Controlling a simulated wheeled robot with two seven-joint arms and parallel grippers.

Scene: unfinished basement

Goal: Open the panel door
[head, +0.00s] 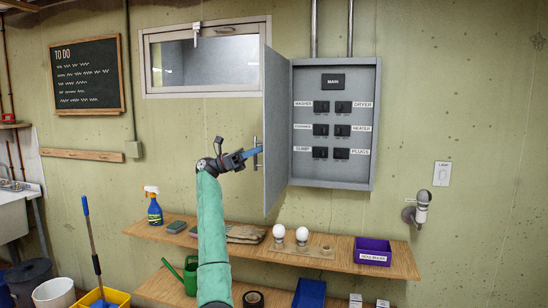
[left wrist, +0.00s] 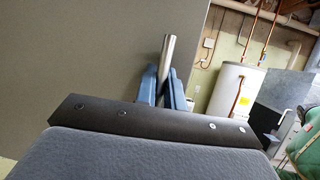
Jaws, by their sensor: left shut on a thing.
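The grey panel door (head: 277,130) stands swung out to the left of the electrical panel box (head: 366,176), hinged at the box's left side. Inside the box I see black switches with white labels and a black MAIN plate (head: 333,81). My left gripper (head: 255,152) is at the door's metal bar handle (head: 257,162), on the door's outer face. In the left wrist view, the blue fingers of my left gripper (left wrist: 165,82) are shut on the handle (left wrist: 168,50), close to the door's grey face (left wrist: 85,60). My right gripper is not in view.
Below the panel a wooden shelf (head: 345,250) holds a spray bottle (head: 154,208), light bulbs and a purple bin (head: 373,250). A window (head: 204,60) is left of the door.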

